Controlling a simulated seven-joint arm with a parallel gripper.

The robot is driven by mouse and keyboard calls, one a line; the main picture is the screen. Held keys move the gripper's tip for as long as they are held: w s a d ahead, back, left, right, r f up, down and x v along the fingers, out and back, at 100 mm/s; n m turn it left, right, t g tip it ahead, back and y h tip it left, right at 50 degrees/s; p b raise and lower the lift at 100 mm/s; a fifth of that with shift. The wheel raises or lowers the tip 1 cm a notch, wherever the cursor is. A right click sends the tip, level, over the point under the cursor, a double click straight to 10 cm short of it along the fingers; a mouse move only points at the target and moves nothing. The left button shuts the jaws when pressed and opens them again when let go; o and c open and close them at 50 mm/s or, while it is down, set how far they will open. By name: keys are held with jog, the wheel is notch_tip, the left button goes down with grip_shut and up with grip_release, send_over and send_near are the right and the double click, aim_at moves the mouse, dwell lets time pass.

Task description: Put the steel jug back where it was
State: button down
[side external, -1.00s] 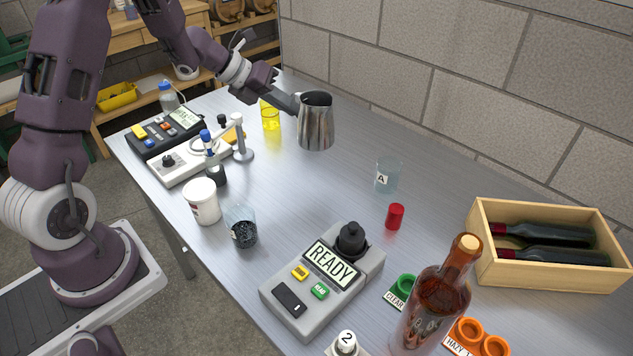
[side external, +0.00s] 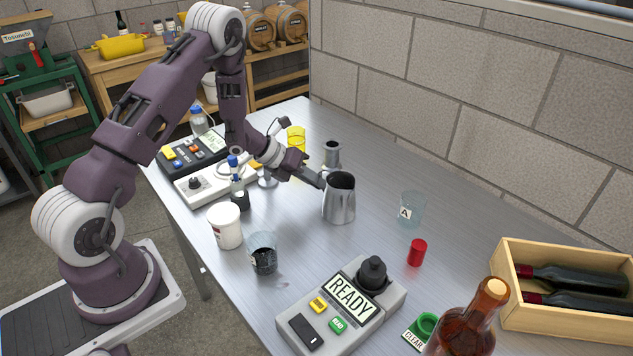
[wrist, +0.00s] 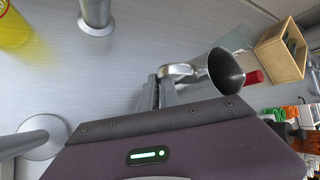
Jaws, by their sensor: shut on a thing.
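The steel jug (side external: 339,200) is upright near the middle of the table, its base on or just above the top; I cannot tell which. My gripper (side external: 321,181) reaches it from the left and is shut on its handle side. In the wrist view the fingers (wrist: 163,92) close on the jug's handle, and the open mouth of the jug (wrist: 226,72) shows to their right. The jug looks empty inside, though its bottom is not clear.
Clear beaker A (side external: 411,208) and a red cylinder (side external: 417,252) stand right. A READY device (side external: 345,305), dark-filled beaker (side external: 263,255) and white tub (side external: 225,226) are in front.

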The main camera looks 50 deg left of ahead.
jog(key=c, duration=1.6)
grip_release()
